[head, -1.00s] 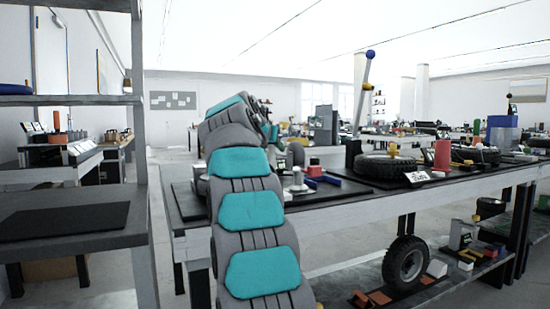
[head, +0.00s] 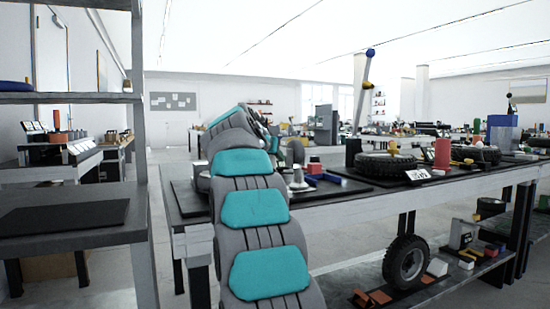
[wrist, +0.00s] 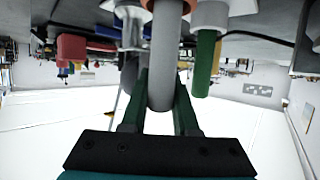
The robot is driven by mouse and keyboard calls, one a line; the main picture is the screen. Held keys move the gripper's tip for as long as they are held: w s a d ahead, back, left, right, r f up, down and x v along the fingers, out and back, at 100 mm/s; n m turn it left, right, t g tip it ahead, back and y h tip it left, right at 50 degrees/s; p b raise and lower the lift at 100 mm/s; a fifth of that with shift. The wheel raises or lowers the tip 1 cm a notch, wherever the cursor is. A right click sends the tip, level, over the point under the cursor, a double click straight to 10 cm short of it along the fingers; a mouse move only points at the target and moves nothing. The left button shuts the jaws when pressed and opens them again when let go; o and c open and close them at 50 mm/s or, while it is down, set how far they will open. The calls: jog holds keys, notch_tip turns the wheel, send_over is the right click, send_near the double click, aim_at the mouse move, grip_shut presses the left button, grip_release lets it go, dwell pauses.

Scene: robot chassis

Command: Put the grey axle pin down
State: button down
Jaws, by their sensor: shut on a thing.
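The grey axle pin (wrist: 165,55) is a thick grey cylinder with a rounded end, in the middle of the wrist view. My gripper (wrist: 161,85) has dark green fingers, one on each side of the pin near its rounded end, and is shut on it. The wrist picture is upside down, with the bench side at the top. The pin's far end is hidden among parts there, so I cannot tell whether it touches anything. In the head view my arm hides the gripper. A grey round-topped upright shape (head: 295,151) just right of the arm seems to be the pin.
A green cylinder (wrist: 204,65) stands close beside the pin, and a red block (wrist: 72,47) is farther off. The bench (head: 345,204) holds a tyre (head: 385,165), a red cylinder (head: 442,153) and blue parts (head: 323,177). A shelving unit (head: 75,238) stands at the left.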

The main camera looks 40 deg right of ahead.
jog(key=shift+f, duration=0.2)
jog(key=c, duration=0.7)
grip_release()
jog(key=shift+r, duration=0.1)
jog(key=shift+r, duration=0.2)
jog(key=v, duration=1.2)
jog(key=shift+w, duration=0.1)
